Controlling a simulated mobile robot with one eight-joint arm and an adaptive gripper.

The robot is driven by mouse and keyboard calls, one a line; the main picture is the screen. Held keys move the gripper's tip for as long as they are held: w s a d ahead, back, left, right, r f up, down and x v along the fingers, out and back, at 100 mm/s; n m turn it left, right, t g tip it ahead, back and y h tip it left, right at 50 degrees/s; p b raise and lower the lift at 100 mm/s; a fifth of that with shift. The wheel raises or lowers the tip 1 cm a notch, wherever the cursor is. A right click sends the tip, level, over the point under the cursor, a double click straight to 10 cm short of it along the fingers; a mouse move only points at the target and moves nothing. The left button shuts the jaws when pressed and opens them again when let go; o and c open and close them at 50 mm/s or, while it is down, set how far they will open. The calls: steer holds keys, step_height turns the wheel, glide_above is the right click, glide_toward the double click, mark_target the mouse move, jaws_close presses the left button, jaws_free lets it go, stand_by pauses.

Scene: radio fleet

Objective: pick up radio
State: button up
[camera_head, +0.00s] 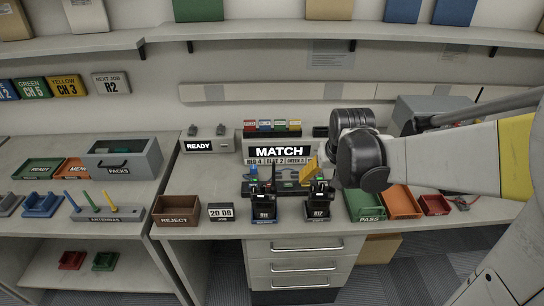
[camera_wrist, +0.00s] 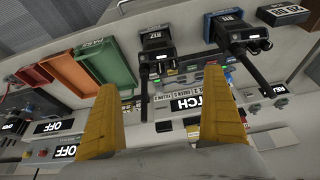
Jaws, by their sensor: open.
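Two black radios stand upright in labelled holders at the front of the bench, a left one (camera_head: 264,205) and a right one (camera_head: 319,204). In the wrist view the right radio (camera_wrist: 157,48) appears upper middle, and the left radio (camera_wrist: 240,38) appears upper right, both with antennas. My gripper (camera_head: 313,167) is above and behind the right radio in the head view, partly hidden by my wrist. Its two yellow fingers are spread, with nothing between them, in the wrist view (camera_wrist: 162,95). The fingers look apart from both radios.
A lit MATCH display (camera_head: 279,152) stands behind the radios. A brown REJECT bin (camera_head: 177,210) and a 20 08 sign (camera_head: 221,212) are left of them. A green PASS tray (camera_head: 366,206), an orange tray (camera_head: 401,202) and a red tray (camera_head: 434,204) are to the right.

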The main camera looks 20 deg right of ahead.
mark_target(322, 189)
steer(key=x, duration=0.2)
steer(key=b+x, duration=0.2)
steer(key=x, duration=0.1)
steer(key=shift+d+f, duration=0.25)
steer(key=shift+d, duration=0.1)
steer(key=b+x, duration=0.3)
steer(key=x, duration=0.3)
steer(key=shift+w+a, duration=0.1)
steer(key=shift+r, duration=0.1)
steer(key=c, duration=1.5)
